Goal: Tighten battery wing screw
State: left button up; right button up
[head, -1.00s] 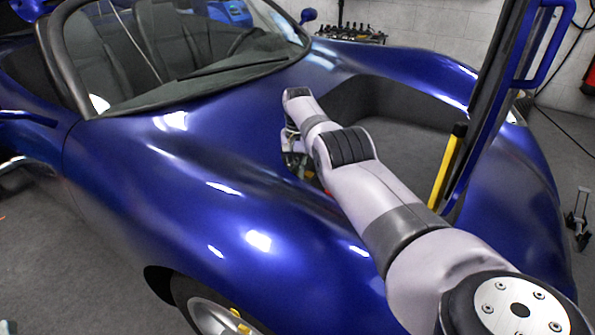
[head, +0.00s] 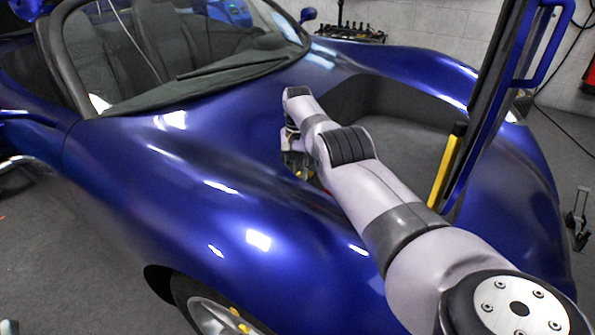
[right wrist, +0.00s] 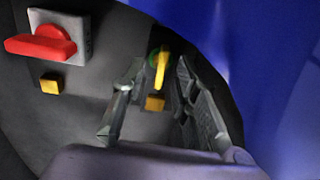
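The yellow wing screw (right wrist: 161,66), with a green part at its base, shows in the right wrist view, its wing roughly upright in the picture. My right gripper (right wrist: 160,72) is open, with one finger on each side of the screw. Gaps show between the screw and the fingers; contact cannot be told. A small yellow block (right wrist: 155,103) sits below the screw between the fingers. In the head view my right arm reaches into the car's front compartment, and the right gripper (head: 296,160) is partly hidden by the arm and the body edge. My left gripper is not in view.
A red rotary switch (right wrist: 45,43) on a grey plate and a yellow square (right wrist: 50,83) lie left of the fingers. The blue car body (head: 210,180) curves close around the compartment. A yellow bar (head: 447,165) and dark raised panel (head: 500,90) stand right of my arm.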

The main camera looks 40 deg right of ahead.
aim_at(297, 174)
notch_tip(297, 174, up, 12)
dwell(0.6)
dwell(0.5)
